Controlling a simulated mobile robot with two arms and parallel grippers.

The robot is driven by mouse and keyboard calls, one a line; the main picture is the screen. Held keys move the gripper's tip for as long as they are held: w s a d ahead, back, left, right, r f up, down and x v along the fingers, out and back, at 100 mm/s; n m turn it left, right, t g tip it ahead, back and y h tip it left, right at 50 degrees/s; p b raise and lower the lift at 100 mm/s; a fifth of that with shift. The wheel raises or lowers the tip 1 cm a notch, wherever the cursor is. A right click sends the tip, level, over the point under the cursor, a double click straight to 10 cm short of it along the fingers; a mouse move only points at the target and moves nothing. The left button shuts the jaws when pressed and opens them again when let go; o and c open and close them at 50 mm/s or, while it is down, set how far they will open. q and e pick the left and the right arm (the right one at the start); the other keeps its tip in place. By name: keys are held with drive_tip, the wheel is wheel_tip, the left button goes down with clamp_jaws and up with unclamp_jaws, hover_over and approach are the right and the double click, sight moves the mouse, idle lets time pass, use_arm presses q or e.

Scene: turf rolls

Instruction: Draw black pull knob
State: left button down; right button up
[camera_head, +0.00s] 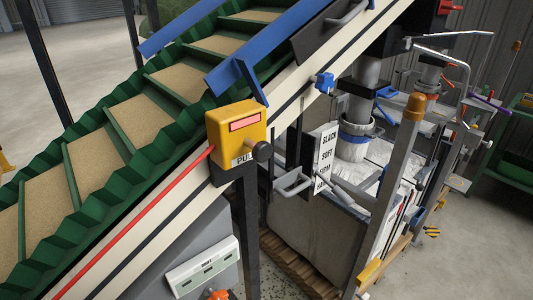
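The black pull knob (262,151) is a round dark knob at the lower right of a yellow box (236,128). The box has a red-framed, pale red panel on its face and a white label reading "PUL", partly hidden. It sits at the conveyor's side rail, above a dark post. A red cord or rod (135,222) runs from the box down to the lower left. I see neither of my grippers in this view, and nothing is touching the knob.
A green cleated conveyor (125,145) carrying tan material slopes up to the right. A "SLACK SOFT FIRM" sign (325,158) and a grey handle (292,184) stand right of the knob. A wrapped load on a pallet (290,262) lies below. Open floor (480,250) shows at right.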

idle(0.5)
clamp_jaws()
idle(1.6)
